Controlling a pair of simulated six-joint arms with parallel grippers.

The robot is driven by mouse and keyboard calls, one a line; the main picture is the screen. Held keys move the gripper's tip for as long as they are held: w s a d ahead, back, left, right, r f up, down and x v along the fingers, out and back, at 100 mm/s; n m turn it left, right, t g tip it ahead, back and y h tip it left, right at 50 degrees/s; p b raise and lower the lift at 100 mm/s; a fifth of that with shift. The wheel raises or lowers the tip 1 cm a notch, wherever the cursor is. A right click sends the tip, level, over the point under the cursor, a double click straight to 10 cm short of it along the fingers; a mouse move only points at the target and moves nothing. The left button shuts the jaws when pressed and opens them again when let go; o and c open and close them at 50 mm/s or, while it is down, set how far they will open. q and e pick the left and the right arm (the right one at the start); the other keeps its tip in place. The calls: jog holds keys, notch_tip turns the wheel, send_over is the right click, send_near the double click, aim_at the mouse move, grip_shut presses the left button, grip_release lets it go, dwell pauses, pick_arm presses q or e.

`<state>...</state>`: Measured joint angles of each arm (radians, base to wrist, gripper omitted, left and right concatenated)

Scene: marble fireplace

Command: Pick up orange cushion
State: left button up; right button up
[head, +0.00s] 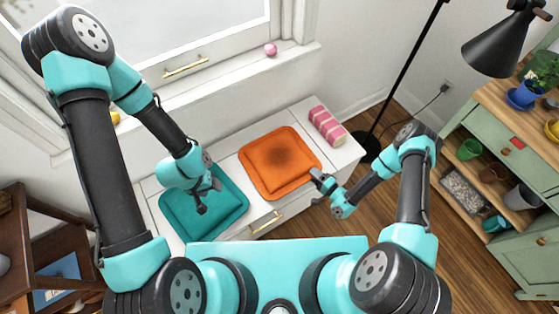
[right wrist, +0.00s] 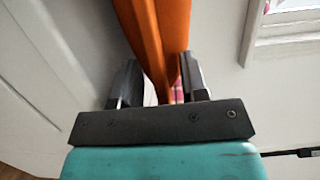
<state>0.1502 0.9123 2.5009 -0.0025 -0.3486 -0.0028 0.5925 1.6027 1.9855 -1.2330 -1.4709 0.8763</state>
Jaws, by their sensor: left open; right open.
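The orange cushion (head: 280,160) lies flat on the white bench, between a teal cushion and a pink striped roll. My right gripper (head: 317,187) is open at the cushion's front right corner. In the right wrist view the cushion's edge (right wrist: 158,35) reaches down between the two fingers of my right gripper (right wrist: 158,82); a gap shows at least on one side, and I cannot tell whether either finger touches it. My left gripper (head: 208,195) is open above the teal cushion (head: 230,215), away from the orange one.
The white bench (head: 345,155) stands under the window, with a brass handle (head: 265,222) on its front. The pink striped roll (head: 326,125) lies right of the orange cushion. A black lamp pole (head: 405,75) and a green cabinet (head: 480,125) stand to the right.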

jog(key=shift+c, duration=0.2)
grip_shut()
jog(key=shift+r, duration=0.1)
dwell(0.5)
notch_tip(320, 180, up, 10)
jog(key=shift+f, duration=0.1)
dwell(0.4)
dwell(0.4)
notch_tip(320, 180, up, 6)
dwell(0.6)
